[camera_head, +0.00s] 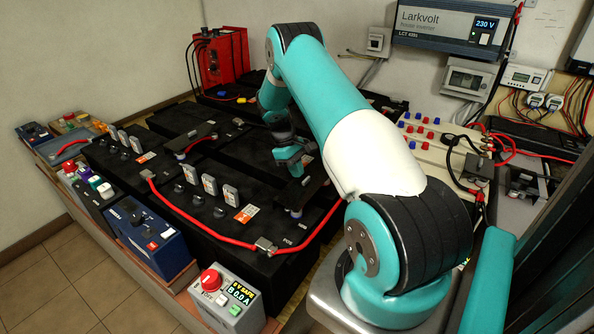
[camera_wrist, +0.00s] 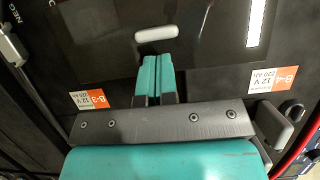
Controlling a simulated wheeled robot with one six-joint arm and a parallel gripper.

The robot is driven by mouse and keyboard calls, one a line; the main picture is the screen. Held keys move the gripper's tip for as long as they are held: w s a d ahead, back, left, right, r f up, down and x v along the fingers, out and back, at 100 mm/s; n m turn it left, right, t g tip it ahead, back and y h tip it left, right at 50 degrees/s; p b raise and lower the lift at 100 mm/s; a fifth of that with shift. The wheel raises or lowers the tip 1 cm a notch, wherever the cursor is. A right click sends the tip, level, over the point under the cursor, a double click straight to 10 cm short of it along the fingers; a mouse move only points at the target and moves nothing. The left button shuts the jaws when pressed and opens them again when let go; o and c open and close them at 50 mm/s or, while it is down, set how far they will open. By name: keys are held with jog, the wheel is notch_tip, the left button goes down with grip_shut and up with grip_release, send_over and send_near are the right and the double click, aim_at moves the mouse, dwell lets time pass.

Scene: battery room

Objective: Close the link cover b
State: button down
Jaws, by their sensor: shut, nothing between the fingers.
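In the wrist view, a dark, glossy flat cover (camera_wrist: 215,55) with a white rounded handle (camera_wrist: 156,33) lies between battery labels B-3 (camera_wrist: 88,99) and B-4 (camera_wrist: 273,78). It looks like link cover b, but no cover name is readable. My gripper (camera_wrist: 155,78) has its teal fingers together and empty, just short of the handle in the picture. Whether they touch the cover cannot be told. In the head view my gripper (camera_head: 293,162) is low over the black batteries, beside a dark panel (camera_head: 316,183). My arm hides part of this area, and the cover's angle is unclear.
Black batteries (camera_head: 255,179) with grey caps fill the bench. A red cable (camera_head: 190,216) runs along their front. A blue device (camera_head: 148,231) and a control box with a red button (camera_head: 226,297) stand in front. A red unit (camera_head: 219,56) stands at the back.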

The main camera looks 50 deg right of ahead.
jog(key=w+b+v, duration=0.1)
jog(key=w+v, duration=0.1)
jog(key=v, duration=0.9)
jog(key=shift+f, duration=0.45)
jog(key=s+a+r+n+t, duration=0.1)
jog(key=a+r+n+t, duration=0.1)
jog(key=a+r, duration=0.7)
jog(key=a+r+n+t, duration=0.1)
jog(key=a+r, duration=0.4)
jog(key=a, duration=0.9)
jog(key=s+a+r+n+y, duration=0.1)
jog(key=s+a+r+y, duration=0.1)
jog(key=s+a, duration=0.8)
jog(key=s+a+r+n+t+y, duration=0.1)
jog(key=s+a+r+n+y, duration=0.1)
jog(key=s+a, duration=0.9)
jog(key=s+r, duration=0.1)
jog(key=s, duration=0.3)
jog(key=shift+s+r+y+p, duration=0.3)
jog(key=shift+s+r+p, duration=0.05)
jog(key=shift+s, duration=0.05)
jog(key=shift+a, duration=0.1)
